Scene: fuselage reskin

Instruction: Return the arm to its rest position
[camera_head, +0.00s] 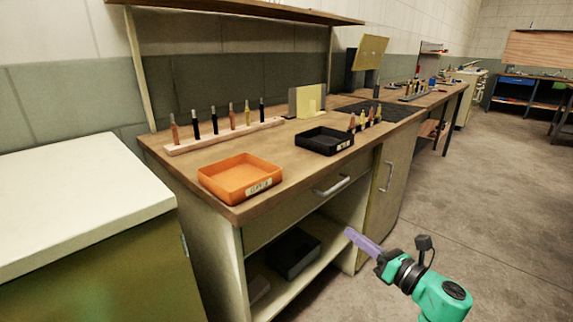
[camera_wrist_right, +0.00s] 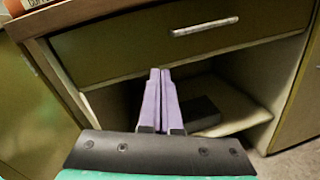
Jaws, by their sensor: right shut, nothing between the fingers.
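My right gripper (camera_head: 362,241) is at the lower right of the head view, with purple fingers on a green and black wrist. It is out in front of the workbench, below the level of the bench top, and holds nothing. In the right wrist view its two purple fingers (camera_wrist_right: 160,88) lie side by side, shut, pointing toward the open shelf under the drawer. My left gripper is not in the head view.
The workbench (camera_head: 275,163) carries an orange tray (camera_head: 217,177), a black tray (camera_head: 324,147) and a wooden rack (camera_head: 222,137) of several tools. A drawer handle (camera_head: 332,185) faces my right arm. A dark bin (camera_head: 293,253) sits on the lower shelf. Open floor (camera_head: 470,205) lies to the right.

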